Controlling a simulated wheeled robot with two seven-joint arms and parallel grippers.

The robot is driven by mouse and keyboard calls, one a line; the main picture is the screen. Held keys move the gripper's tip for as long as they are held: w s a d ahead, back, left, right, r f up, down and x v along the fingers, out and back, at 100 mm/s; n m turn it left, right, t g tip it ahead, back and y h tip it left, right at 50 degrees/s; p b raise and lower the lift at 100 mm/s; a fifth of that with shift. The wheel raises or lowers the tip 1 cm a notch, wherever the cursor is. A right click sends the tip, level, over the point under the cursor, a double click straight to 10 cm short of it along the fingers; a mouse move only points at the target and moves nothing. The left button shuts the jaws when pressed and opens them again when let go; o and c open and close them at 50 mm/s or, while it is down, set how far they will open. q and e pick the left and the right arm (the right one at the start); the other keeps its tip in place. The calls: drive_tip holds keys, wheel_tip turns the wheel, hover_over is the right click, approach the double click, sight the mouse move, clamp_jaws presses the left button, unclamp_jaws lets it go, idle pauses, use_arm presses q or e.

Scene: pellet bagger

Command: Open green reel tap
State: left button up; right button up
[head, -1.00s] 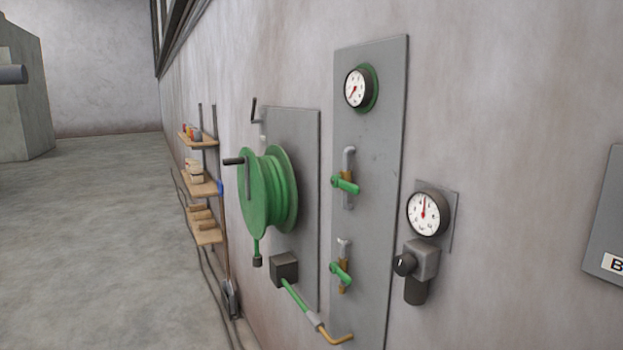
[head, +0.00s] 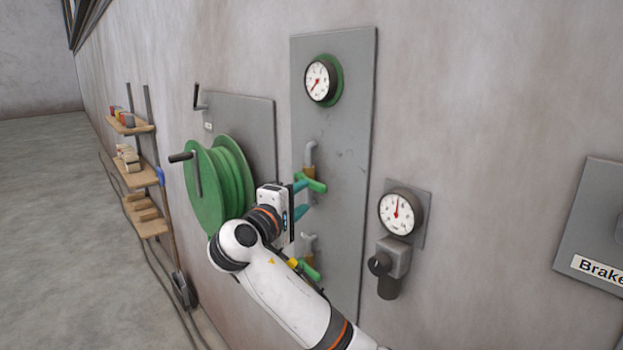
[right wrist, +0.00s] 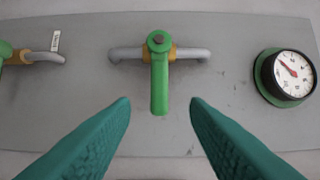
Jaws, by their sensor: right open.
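The upper tap (head: 318,186) has a green lever and a brass body on a grey pipe, on the tall grey panel (head: 345,130). My right gripper (head: 303,198) is open in front of it. In the right wrist view its two teal fingers (right wrist: 160,106) stand apart, with the green lever (right wrist: 159,85) between and just beyond their tips; no contact shows. A lower green-handled tap (head: 309,270) is partly behind my arm and shows at the left edge in the right wrist view (right wrist: 8,54). The green hose reel (head: 210,190) is left of the panel. My left gripper is out of view.
A green-rimmed gauge (head: 320,80) is above the upper tap. Another gauge (head: 397,214) with a dark-knobbed regulator (head: 390,262) is to the right. A shelf rack (head: 145,178) stands along the wall at left. The floor (head: 50,220) beyond is open.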

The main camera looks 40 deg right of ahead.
sight(314, 188)
drive_tip(key=p+x, duration=0.3)
drive_tip(key=x, duration=0.3)
drive_tip(key=shift+w+d+r, duration=0.1)
drive_tip(key=shift+w+d, duration=0.05)
drive_tip(key=shift+w, duration=0.15)
drive_tip(key=shift+p+x, duration=0.3)
drive_tip(key=shift+x, duration=0.5)
drive_tip(key=shift+c, duration=0.2)
clamp_jaws()
